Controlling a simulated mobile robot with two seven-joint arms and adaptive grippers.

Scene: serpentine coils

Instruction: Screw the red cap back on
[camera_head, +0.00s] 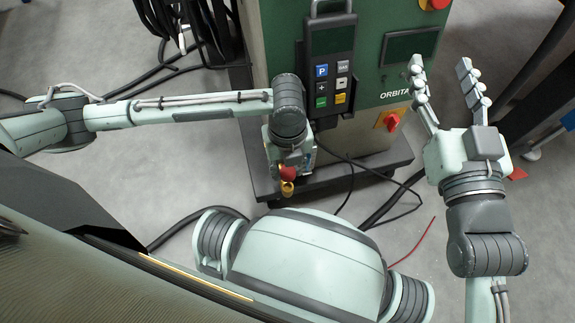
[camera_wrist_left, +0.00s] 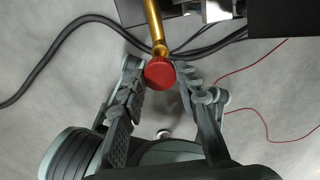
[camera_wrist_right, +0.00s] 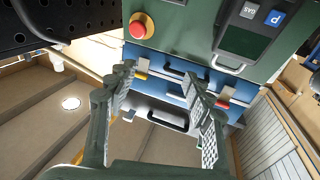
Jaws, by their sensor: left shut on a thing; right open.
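The red cap (camera_wrist_left: 159,73) sits between the two fingers of my left gripper (camera_wrist_left: 160,80) in the left wrist view. It lines up with the end of a brass-coloured tube (camera_wrist_left: 153,22); I cannot tell whether the thread is engaged. In the head view the red cap (camera_head: 287,173) shows below my left wrist, with a bit of brass (camera_head: 287,187) next to it. My left gripper is shut on the cap. My right gripper (camera_head: 440,68) is open and empty, raised at the right, fingers pointing toward the green cabinet; it also shows in the right wrist view (camera_wrist_right: 157,78).
A green cabinet (camera_head: 384,80) with a hanging keypad pendant (camera_head: 331,70) and a red switch (camera_head: 392,121) stands ahead on a dark base. Black cables (camera_wrist_left: 60,45) and a thin red wire (camera_wrist_left: 262,120) lie on the grey floor. Dark bars rise at the far right.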

